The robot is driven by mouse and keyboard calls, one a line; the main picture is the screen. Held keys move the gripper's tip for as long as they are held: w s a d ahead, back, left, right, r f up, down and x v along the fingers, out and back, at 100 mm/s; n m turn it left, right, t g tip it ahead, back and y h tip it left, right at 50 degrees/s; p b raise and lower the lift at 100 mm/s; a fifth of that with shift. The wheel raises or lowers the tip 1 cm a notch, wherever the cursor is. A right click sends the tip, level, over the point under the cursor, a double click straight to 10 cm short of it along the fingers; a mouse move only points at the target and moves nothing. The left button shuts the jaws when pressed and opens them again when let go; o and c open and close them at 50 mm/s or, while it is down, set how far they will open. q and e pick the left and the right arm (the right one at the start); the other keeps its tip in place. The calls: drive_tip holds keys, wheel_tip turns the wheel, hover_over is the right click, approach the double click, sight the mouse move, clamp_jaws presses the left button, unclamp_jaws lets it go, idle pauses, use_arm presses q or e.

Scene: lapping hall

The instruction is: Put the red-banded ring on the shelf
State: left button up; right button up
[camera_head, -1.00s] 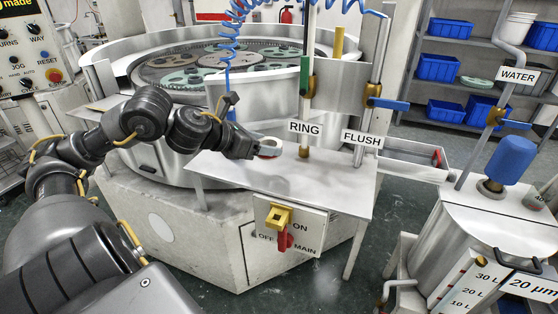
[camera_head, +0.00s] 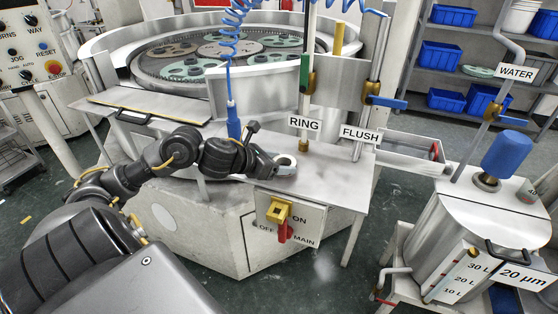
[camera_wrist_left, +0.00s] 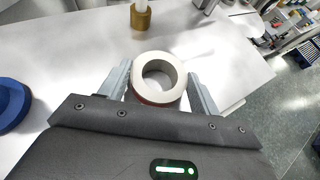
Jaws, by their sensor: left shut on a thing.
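The red-banded ring (camera_head: 286,160) is a thick pale ring with a round hole. A strip of its red band shows low on its side in the left wrist view (camera_wrist_left: 142,99). My left gripper (camera_head: 279,164) is shut on it, with one finger on either side of the ring in the left wrist view (camera_wrist_left: 159,80). The pale flat shelf (camera_head: 330,185) at the front of the machine lies under the ring. I cannot tell whether the ring touches it or is just above. My right gripper is not in view.
A post with a brass foot (camera_head: 304,146) stands behind the ring by the RING sign (camera_head: 304,123). A blue nozzle (camera_head: 233,122) hangs behind my left wrist. The shelf's right part is clear. A rack with blue bins (camera_head: 440,57) stands at the back right.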

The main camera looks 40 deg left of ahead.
use_arm(q)
drive_tip(key=shift+f, duration=0.1)
drive_tip(key=o, duration=1.2)
drive_tip(key=shift+c, duration=0.2)
